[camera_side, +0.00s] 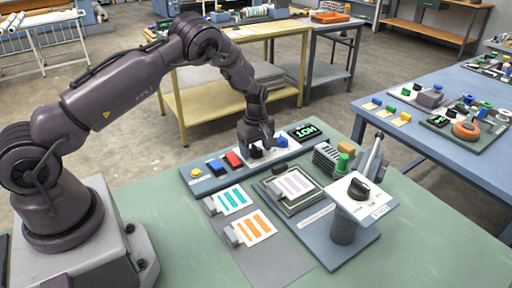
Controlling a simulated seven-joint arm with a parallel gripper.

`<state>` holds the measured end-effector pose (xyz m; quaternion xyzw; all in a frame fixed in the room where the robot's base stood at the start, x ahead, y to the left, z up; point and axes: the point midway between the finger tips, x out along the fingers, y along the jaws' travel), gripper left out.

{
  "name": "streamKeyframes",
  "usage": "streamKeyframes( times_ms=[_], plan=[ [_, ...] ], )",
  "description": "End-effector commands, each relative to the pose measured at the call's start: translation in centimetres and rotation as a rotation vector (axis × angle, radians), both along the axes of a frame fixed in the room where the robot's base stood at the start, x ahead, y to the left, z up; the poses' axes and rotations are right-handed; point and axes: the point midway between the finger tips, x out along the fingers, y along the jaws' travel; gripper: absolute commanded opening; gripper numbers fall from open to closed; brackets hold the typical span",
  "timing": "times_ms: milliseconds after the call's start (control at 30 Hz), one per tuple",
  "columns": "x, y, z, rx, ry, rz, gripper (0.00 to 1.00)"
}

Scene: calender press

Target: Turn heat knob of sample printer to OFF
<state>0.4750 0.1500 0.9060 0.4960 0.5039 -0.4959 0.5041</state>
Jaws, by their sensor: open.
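The sample printer's control strip (203,187) lies on the green table and carries a white plate (298,146). My gripper (256,152) points down over the left part of this plate, its jaws open. A dark round shape, perhaps a knob, shows at the fingertips; I cannot tell whether they touch it. A blue knob (281,141) sits just right of the gripper. A dark display (306,131) at the strip's right end reads HOT in green. A larger black knob (358,188) is on a tilted white panel on a post (343,232). I cannot read the knob markings.
A yellow button (196,171), a blue switch (215,166) and a red switch (233,160) are left of my gripper. A press bed (293,186), a green knob (342,162) and a lever (374,155) stand in front. Striped cards (254,227) lie nearer. The front right table is clear.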

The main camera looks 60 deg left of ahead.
Motion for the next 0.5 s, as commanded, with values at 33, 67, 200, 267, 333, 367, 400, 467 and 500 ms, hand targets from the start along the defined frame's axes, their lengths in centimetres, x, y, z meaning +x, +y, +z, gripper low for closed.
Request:
streamKeyframes(
  times_ms=[33, 67, 200, 267, 333, 367, 400, 467, 500],
  plan=[
    [0.0, 0.0, 0.0, 0.0, 0.0, -0.001, 0.69],
    [0.0, 0.0, 0.1, 0.0, 0.0, -0.001, 0.69],
    [0.1, 0.0, 1.5, 0.001, -0.003, -0.001, 0.69],
    [0.1, 0.0, 2.5, 0.0, -0.003, -0.001, 0.69],
    [0.1, 0.0, 4.1, 0.0, -0.005, -0.001, 0.69],
    [0.1, -0.1, 4.8, 0.0, -0.005, -0.002, 0.69],
    [0.1, 0.0, 5.7, 0.001, -0.005, -0.002, 0.69],
    [0.1, 0.0, 7.1, 0.001, -0.005, -0.001, 0.69],
    [0.1, 0.0, 8.0, 0.001, -0.005, -0.001, 0.69]
  ],
)
